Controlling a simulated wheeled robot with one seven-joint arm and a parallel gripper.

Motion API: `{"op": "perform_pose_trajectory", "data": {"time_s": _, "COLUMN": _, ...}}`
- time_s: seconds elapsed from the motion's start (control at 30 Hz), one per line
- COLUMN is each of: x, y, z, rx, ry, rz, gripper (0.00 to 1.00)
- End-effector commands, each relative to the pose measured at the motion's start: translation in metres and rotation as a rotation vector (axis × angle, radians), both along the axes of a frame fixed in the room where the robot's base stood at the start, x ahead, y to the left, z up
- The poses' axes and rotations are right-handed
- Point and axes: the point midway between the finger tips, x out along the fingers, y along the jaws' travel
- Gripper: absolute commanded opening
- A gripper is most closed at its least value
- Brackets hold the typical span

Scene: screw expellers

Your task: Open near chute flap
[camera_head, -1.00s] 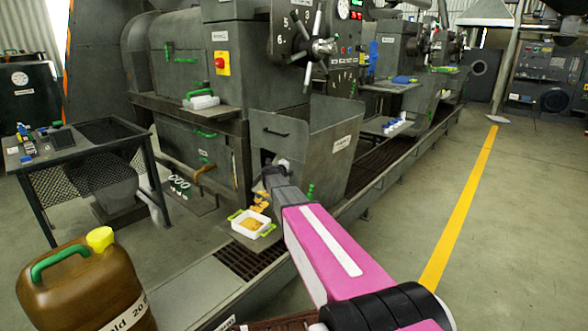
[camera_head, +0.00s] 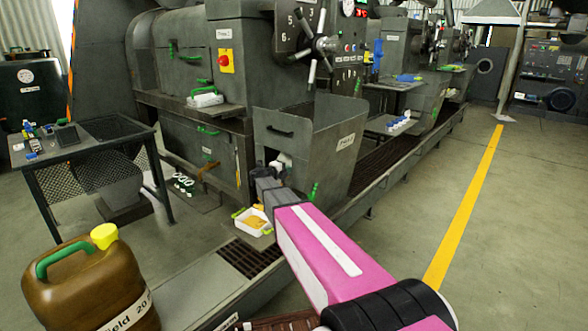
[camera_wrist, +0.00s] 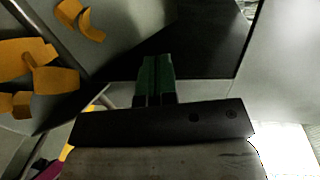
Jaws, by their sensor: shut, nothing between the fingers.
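The near press chute (camera_head: 340,150) is a grey, open-topped metal box with a white label on its side. Its front panel (camera_head: 300,145) carries a dark bar handle (camera_head: 279,132). I cannot tell which part is the flap. My gripper (camera_head: 270,168) is low in front of the chute, partly hidden by my own pink arm. In the wrist view its dark green fingers (camera_wrist: 157,78) are together with nothing held. They point towards a dark surface (camera_wrist: 195,45) beside a pale grey panel (camera_wrist: 285,70). Contact cannot be told.
A white tray (camera_head: 242,221) with orange pieces sits below my gripper. Orange chips (camera_wrist: 55,80) show at left in the wrist view. A brown jug (camera_head: 75,290) stands at lower left, a mesh-sided table (camera_head: 95,130) behind it. Floor right of the yellow line (camera_head: 468,205) is clear.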

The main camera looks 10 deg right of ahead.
Motion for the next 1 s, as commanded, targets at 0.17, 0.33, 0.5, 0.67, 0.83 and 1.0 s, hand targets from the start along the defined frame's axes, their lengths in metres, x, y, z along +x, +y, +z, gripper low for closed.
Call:
{"op": "perform_pose_trajectory", "data": {"time_s": 0.17, "x": -0.012, "y": 0.016, "z": 0.003, "rx": 0.0, "ry": 0.0, "rz": 0.001, "gripper": 0.0}}
{"op": "perform_pose_trajectory", "data": {"time_s": 0.33, "x": -0.015, "y": 0.02, "z": 0.004, "rx": 0.0, "ry": 0.0, "rz": 0.0, "gripper": 0.0}}
{"op": "perform_pose_trajectory", "data": {"time_s": 0.5, "x": -0.015, "y": 0.02, "z": 0.004, "rx": -0.001, "ry": -0.001, "rz": 0.0, "gripper": 0.0}}
{"op": "perform_pose_trajectory", "data": {"time_s": 0.67, "x": -0.015, "y": 0.02, "z": 0.004, "rx": -0.007, "ry": -0.001, "rz": 0.012, "gripper": 0.0}}
{"op": "perform_pose_trajectory", "data": {"time_s": 0.83, "x": -0.015, "y": 0.024, "z": 0.01, "rx": -0.07, "ry": 0.006, "rz": 0.138, "gripper": 0.0}}
{"op": "perform_pose_trajectory", "data": {"time_s": 1.0, "x": -0.016, "y": 0.043, "z": 0.016, "rx": -0.2, "ry": 0.048, "rz": 0.403, "gripper": 0.0}}
